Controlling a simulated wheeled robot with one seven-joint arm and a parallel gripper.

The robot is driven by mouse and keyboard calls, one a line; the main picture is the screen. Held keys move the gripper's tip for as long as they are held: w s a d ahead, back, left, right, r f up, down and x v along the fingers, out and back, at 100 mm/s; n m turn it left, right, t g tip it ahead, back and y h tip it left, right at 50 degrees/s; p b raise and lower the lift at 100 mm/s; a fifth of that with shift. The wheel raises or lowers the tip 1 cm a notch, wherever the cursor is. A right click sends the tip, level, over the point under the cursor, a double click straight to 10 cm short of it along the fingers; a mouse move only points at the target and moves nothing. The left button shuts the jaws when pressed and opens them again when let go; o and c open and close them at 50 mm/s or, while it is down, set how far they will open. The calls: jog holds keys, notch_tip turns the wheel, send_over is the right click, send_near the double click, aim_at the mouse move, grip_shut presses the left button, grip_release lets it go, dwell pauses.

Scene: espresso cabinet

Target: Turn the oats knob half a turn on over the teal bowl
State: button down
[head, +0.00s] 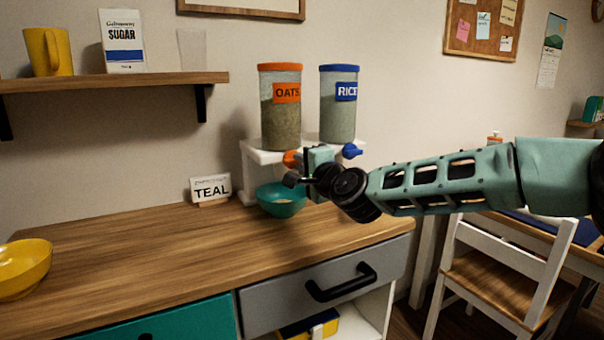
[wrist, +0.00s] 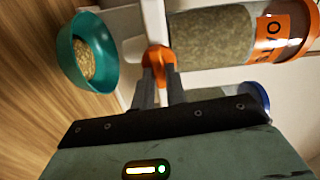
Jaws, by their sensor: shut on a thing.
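The oats dispenser (head: 281,110) has an orange lid and label and stands on a white stand. Its orange knob (head: 291,159) also shows in the wrist view (wrist: 158,57). My gripper (wrist: 160,78) is shut on the knob, with a finger on either side of it. In the head view my gripper (head: 300,168) partly hides the knob. The teal bowl (head: 273,203) stands on the counter below the dispenser. The wrist view shows a mound of oats (wrist: 84,60) in the bowl.
The rice dispenser (head: 339,112) with its blue knob (head: 352,151) is right of the oats. A TEAL sign (head: 211,188) stands left of the bowl. A yellow bowl (head: 22,268) is at the counter's left. The counter between is clear.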

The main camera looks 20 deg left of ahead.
jog(key=shift+m+b, duration=0.3)
jog(key=shift+m, duration=0.2)
jog(key=c, duration=1.4)
grip_release()
jog(key=shift+c, duration=0.2)
jog(key=shift+d, duration=0.1)
jog(key=b+v, duration=0.1)
jog(key=v, duration=1.6)
jog(key=shift+b, duration=0.3)
jog(key=shift+s, duration=0.15)
